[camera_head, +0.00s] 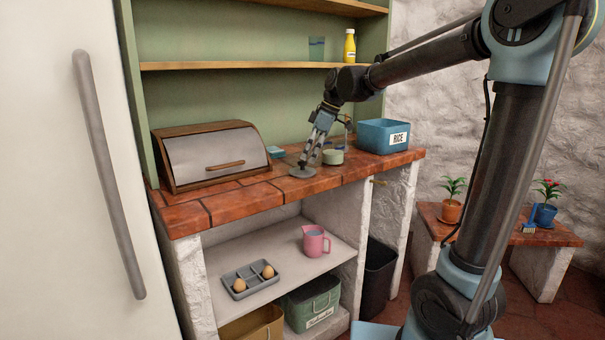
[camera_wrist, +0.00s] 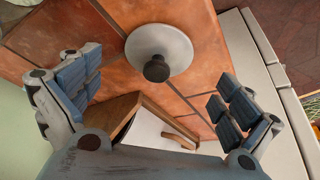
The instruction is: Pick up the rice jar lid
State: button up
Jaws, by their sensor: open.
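A round pale grey lid with a dark knob, which I take for the rice jar lid (camera_head: 303,172), lies flat on the tiled counter near its front edge. In the wrist view the lid (camera_wrist: 176,38) shows knob side up, between and beyond my fingers. My gripper (camera_head: 312,158) points down just above the lid and partly covers it in the head view. In the wrist view my gripper (camera_wrist: 155,80) is open and empty, with one finger to each side and a clear gap to the knob. A blue open container labelled RICE (camera_head: 372,137) stands at the counter's right end.
A wooden bread box (camera_head: 215,155) stands left of the lid and shows below it in the wrist view (camera_wrist: 125,108). A small pale green pot (camera_head: 333,157) stands just right of my gripper. A teal item (camera_head: 276,152) lies behind. The counter's front edge is close.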

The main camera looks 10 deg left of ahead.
aim_at(303, 164)
jog(key=x, duration=0.3)
jog(key=shift+w+a, duration=0.15)
jog(key=shift+a, duration=0.25)
jog(key=shift+x, duration=0.8)
jog(key=c, duration=1.1)
